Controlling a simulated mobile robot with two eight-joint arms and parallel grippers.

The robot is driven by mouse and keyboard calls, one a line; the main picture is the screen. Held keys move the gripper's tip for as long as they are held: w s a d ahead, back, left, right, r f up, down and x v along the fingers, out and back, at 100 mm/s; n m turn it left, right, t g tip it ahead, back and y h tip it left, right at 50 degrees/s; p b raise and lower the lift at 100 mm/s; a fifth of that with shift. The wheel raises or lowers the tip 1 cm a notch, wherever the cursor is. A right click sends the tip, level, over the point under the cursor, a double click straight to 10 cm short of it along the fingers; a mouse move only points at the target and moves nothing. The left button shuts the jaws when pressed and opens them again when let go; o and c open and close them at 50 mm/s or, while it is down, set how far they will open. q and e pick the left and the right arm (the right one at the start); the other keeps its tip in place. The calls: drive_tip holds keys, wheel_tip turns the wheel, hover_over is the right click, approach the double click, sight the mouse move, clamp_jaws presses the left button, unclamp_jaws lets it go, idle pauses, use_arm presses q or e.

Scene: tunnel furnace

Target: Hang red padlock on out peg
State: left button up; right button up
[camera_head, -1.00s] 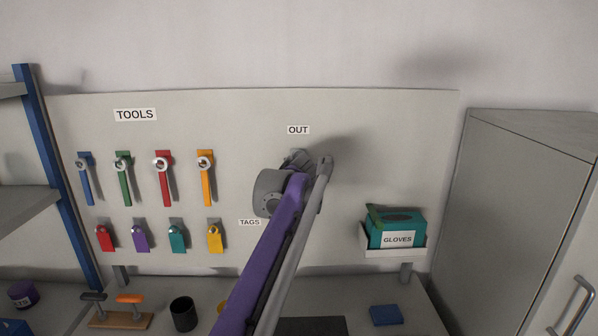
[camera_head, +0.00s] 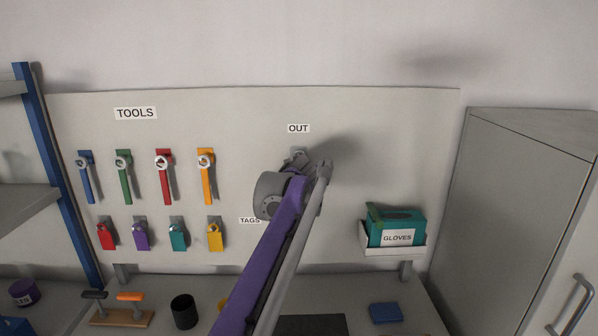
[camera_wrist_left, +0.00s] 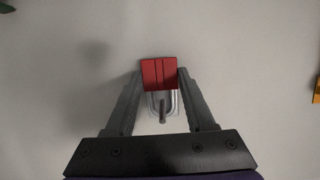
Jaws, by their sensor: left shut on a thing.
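The red padlock (camera_wrist_left: 158,73) is between the fingertips of my left gripper (camera_wrist_left: 158,80) in the left wrist view, and the gripper is shut on its body. Its silver shackle (camera_wrist_left: 177,103) points toward the bottom of that view. A grey peg (camera_wrist_left: 162,110) appears inside the shackle loop; whether it bears the padlock's weight I cannot tell. In the head view my arm reaches up to just below the OUT label (camera_head: 298,128). A small light plate (camera_head: 297,153) shows there above my wrist. The arm hides the padlock and fingers in that view. My right gripper is not in view.
Coloured tools (camera_head: 164,178) and smaller coloured pieces, including a red one (camera_head: 106,238), hang on the board (camera_head: 380,130) to the left. A glove box (camera_head: 396,227) sits in a holder at right. A cabinet (camera_head: 520,220) stands further right. The board around OUT is clear.

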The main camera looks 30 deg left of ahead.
use_arm(q)
drive_tip(key=o, duration=1.5)
drive_tip(key=s+d, duration=0.5)
drive_tip(key=s, duration=0.3)
drive_tip(key=shift+s+d, duration=0.15)
drive_tip(key=shift+s, duration=0.15)
drive_tip(key=s+d+f+m+g+h, duration=0.2)
drive_tip(key=s+d+f, duration=0.3)
drive_tip(key=s+f, duration=0.4)
drive_tip(key=s+d+f+m+g+h, duration=0.1)
drive_tip(key=s+d+f+m+h, duration=0.1)
drive_tip(key=s+d+f, duration=0.4)
drive_tip(key=s+d+f+m+g+h, duration=0.2)
drive_tip(key=s+d+f, duration=0.4)
drive_tip(key=s+f, duration=0.6)
wheel_tip(320, 180, down, 5)
drive_tip(key=shift+s+f+g+h, duration=0.15)
drive_tip(key=shift+s+g+h, duration=0.2)
drive_tip(key=shift+h, duration=0.25)
